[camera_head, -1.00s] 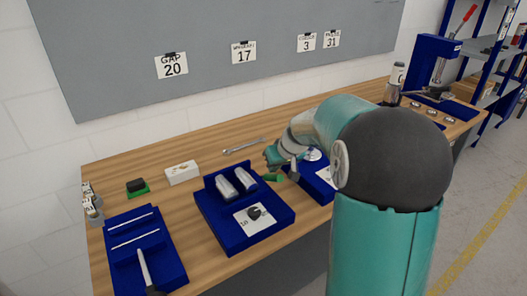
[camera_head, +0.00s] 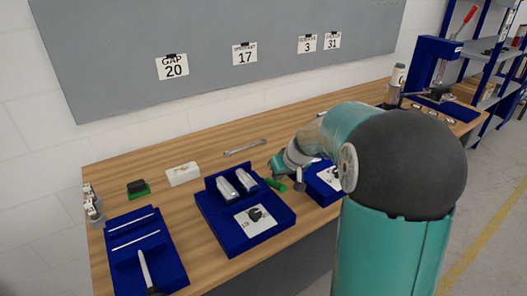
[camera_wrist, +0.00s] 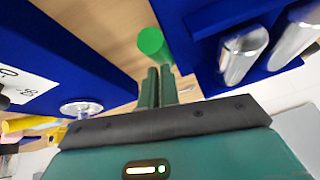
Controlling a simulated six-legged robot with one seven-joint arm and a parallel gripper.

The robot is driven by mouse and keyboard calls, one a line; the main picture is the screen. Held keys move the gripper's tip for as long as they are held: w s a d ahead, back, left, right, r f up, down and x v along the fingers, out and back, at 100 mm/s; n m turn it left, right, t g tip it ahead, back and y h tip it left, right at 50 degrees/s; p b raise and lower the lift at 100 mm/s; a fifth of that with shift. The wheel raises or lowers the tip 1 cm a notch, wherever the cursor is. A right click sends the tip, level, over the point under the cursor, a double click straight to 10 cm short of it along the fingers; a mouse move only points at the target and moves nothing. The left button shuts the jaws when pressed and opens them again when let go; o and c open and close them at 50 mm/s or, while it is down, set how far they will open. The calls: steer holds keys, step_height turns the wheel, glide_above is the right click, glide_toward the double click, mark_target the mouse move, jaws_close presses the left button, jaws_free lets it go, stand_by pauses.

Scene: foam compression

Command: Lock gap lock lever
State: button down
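A green lever handle (camera_head: 276,185) shows at the right side of the blue fixture (camera_head: 219,228), which holds two metal blocks (camera_head: 237,183) and a white dial plate (camera_head: 255,220). I take this handle for the gap lock lever. In the wrist view, a round green end (camera_wrist: 152,42) lies just beyond the fingertips of my gripper (camera_wrist: 159,70). The two dark green fingers are close together with nothing visible between them. I cannot tell whether they touch the handle. In the head view my arm hides most of the area right of the handle.
A second blue fixture (camera_head: 324,190) with a white plate stands right of the lever, close to my wrist. A "GAP 20" card (camera_head: 172,67) hangs on the board.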

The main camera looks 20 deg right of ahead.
steer(key=shift+s+f, duration=0.45)
steer(key=shift+f, duration=0.2)
step_height(320, 180, up, 5)
steer(key=w, duration=0.2)
steer(key=s+d+r, duration=0.2)
steer(key=s+r, duration=0.3)
steer(key=s, duration=0.2)
steer(key=shift+s+d+r, duration=0.2)
steer(key=shift+s+d, duration=0.1)
steer(key=shift+s+r, duration=0.1)
steer(key=s+a+r+h, duration=0.1)
steer(key=s+a, duration=1.5)
steer(key=s, duration=0.4)
steer(key=shift+a+r+h, duration=0.2)
steer(key=shift+r+h, duration=0.05)
steer(key=shift+h, duration=0.05)
